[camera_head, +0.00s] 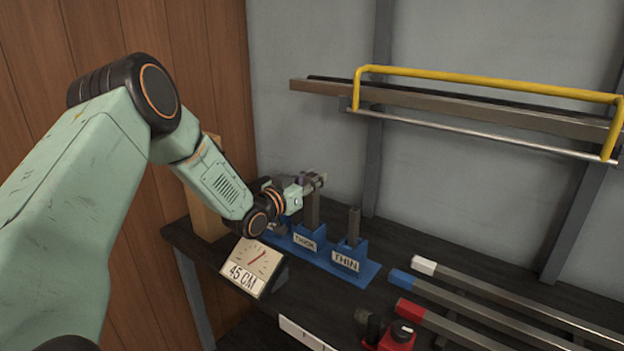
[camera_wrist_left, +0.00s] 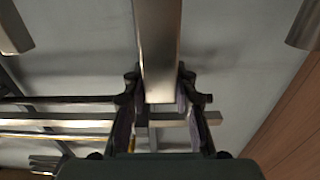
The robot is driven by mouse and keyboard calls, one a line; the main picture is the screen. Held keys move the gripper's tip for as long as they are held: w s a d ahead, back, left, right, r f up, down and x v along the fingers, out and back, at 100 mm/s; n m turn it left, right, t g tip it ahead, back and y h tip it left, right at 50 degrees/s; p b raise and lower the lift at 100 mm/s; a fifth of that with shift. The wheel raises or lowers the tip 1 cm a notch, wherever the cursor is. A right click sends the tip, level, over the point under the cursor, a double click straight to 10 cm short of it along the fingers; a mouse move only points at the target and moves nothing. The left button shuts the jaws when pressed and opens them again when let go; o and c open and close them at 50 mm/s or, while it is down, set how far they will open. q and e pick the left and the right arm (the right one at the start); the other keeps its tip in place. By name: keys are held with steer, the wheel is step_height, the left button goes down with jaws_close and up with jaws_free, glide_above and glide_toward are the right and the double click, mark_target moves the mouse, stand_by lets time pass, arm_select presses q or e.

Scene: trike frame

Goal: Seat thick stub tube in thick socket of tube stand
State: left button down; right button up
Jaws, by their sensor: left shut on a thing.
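The blue tube stand (camera_head: 352,282) stands on the dark bench, with sockets labelled THICK (camera_head: 305,242) and THIN (camera_head: 346,261). My left gripper (camera_head: 313,183) is above the THICK socket, shut on the upper part of the grey thick stub tube (camera_head: 313,211). The tube is upright, its lower end at the THICK socket. I cannot tell how deep it sits. A thinner tube (camera_head: 354,222) stands upright in the THIN socket. In the left wrist view the thick stub tube (camera_wrist_left: 158,50) lies between the fingers of my left gripper (camera_wrist_left: 160,105). My right gripper is not in view.
A dial sign reading 45 CM (camera_head: 250,267) stands in front of the stand's left end. Several long bars with coloured ends (camera_head: 480,295) lie at right, beside a red device (camera_head: 397,337). A yellow-railed rack (camera_head: 480,85) is on the wall.

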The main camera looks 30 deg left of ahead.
mark_target(308, 201)
arm_select(q)
steer(key=shift+f+b, duration=2.05)
steer(key=shift+f, duration=0.6)
steer(key=c, duration=1)
jaws_free()
steer(key=shift+s+f, duration=0.1)
steer(key=shift+f, duration=0.05)
